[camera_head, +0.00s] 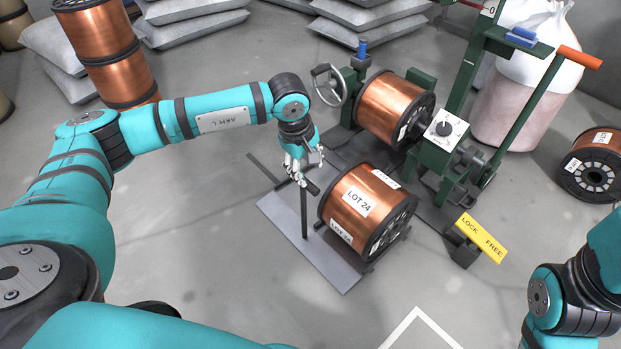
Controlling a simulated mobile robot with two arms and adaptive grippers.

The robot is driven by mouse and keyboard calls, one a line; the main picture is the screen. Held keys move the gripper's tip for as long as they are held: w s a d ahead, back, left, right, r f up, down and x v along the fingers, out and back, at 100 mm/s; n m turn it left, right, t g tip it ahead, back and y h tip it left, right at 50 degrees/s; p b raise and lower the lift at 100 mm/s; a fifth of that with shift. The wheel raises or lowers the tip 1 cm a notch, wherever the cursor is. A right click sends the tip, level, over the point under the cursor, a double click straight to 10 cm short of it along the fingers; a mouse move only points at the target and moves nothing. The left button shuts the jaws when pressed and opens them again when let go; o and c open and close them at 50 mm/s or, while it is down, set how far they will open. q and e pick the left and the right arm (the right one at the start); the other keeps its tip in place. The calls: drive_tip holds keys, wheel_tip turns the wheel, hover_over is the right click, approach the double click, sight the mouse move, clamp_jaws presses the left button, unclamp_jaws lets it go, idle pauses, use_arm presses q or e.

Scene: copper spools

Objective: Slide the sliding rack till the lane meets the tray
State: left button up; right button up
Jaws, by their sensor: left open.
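A copper spool marked LOT 24 (350,205) lies on its side, low to the floor, in a dark cradle at the middle. A flat grey plate (330,274) lies under and left of it. A thin dark upright post (304,215) stands on the plate, with a short dark bar near its top. My left gripper (301,176) is open, fingers pointing down, right at the top of this post; I cannot tell whether they touch. Which parts are the sliding rack, lane and tray is not clear. My right gripper is out of view.
A green stand with a second copper spool (388,107), a handwheel (328,85) and a dial box (443,130) stands behind. A yellow LOCK/FREE sign (482,237) is at its right foot. Another spool (594,165) lies far right. The front floor is clear.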

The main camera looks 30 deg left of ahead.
use_arm(q)
drive_tip(key=shift+s+a+r, duration=0.1)
drive_tip(key=shift+s+r, duration=0.1)
drive_tip(key=shift+r, duration=0.65)
drive_tip(key=shift+s+a+r, duration=0.1)
drive_tip(key=shift+s+r, duration=0.05)
drive_tip(key=shift+r, duration=0.65)
